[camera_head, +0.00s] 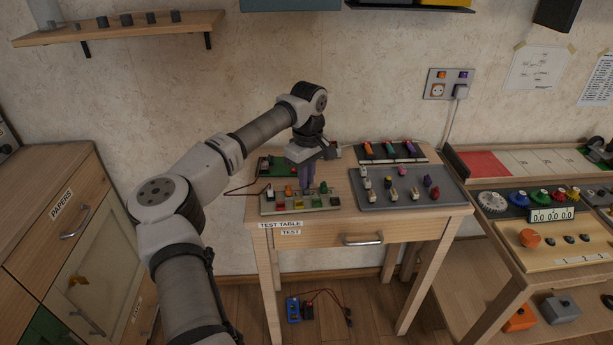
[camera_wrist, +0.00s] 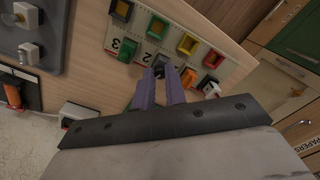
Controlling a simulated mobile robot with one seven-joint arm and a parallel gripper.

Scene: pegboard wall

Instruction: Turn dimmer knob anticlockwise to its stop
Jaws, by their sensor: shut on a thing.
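My gripper (camera_head: 307,188) points down over the cream control board (camera_head: 268,211) at the front left of the test table. In the wrist view its two purple fingers (camera_wrist: 168,74) reach the board and are closed on a small dark knob (camera_wrist: 160,61), which I take to be the dimmer knob. Most of the knob is hidden between the fingertips, so its turn angle cannot be read. In the head view the fingers hide it.
Several coloured switches surround the fingers closely, among them a green one (camera_wrist: 156,27) and an orange one (camera_wrist: 188,79). A grey panel with small levers (camera_head: 390,204) lies to the right. A green board (camera_head: 268,167) with a red wire is behind.

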